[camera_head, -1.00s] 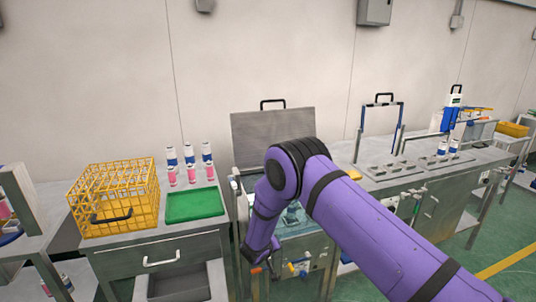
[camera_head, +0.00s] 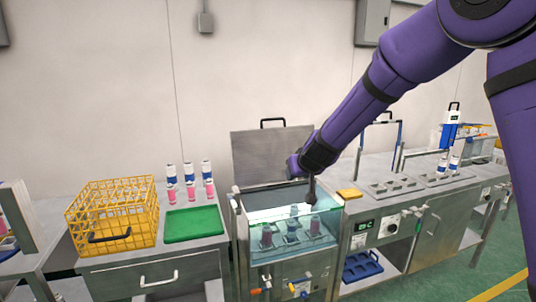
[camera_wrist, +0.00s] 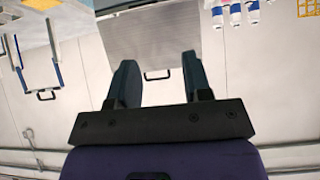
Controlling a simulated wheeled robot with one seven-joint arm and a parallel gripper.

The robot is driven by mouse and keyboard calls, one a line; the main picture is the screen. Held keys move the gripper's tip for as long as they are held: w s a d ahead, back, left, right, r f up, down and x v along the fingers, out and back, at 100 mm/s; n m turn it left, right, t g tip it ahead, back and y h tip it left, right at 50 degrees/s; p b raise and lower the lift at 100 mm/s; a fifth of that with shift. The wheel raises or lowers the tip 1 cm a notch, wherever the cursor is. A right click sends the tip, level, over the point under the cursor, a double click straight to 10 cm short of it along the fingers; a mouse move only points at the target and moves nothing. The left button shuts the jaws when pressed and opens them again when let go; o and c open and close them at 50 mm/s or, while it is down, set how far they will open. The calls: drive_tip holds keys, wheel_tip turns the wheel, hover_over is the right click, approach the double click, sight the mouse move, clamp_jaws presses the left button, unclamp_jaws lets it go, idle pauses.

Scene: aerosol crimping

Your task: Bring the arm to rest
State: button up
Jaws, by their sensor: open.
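My purple arm (camera_head: 345,110) reaches in from the upper right in the head view and bends down at its end. My gripper shows small and dark above the water bath; in the wrist view (camera_wrist: 161,85) its two fingers stand wide apart with nothing between them. The water bath (camera_head: 290,258) has clear walls and holds several cans (camera_head: 293,232) upright. Its grey lid (camera_head: 268,155) stands raised behind it. In the wrist view the lid (camera_wrist: 150,40) appears upside down beyond the fingers.
A yellow wire basket (camera_head: 112,215), a green mat (camera_head: 193,223) and several pink-and-white cans (camera_head: 189,185) stand on the left bench. A bench with a grey slotted plate (camera_head: 395,186) and a blue frame (camera_head: 378,135) is at right. The wall above is mostly bare.

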drive_tip(key=s+d+r+g, duration=0.1)
drive_tip(key=s+d+r, duration=0.55)
drive_tip(key=s, duration=0.35)
drive_tip(key=s+d+r+g, duration=0.1)
drive_tip(key=s+d+r, duration=0.4)
drive_tip(key=s+r, duration=0.35)
drive_tip(key=s+d+m+g+h, duration=0.1)
drive_tip(key=s+d, duration=0.4)
drive_tip(key=s, duration=0.7)
drive_tip(key=s+d+f+m+h, duration=0.1)
drive_tip(key=s+d, duration=0.3)
drive_tip(key=s, duration=0.8)
drive_tip(key=shift+s+d+f+m+g+h, duration=0.2)
drive_tip(key=shift+s+d+m+g+h, duration=0.15)
drive_tip(key=shift+m, duration=0.25)
drive_tip(key=shift+w, duration=0.1)
idle(1.2)
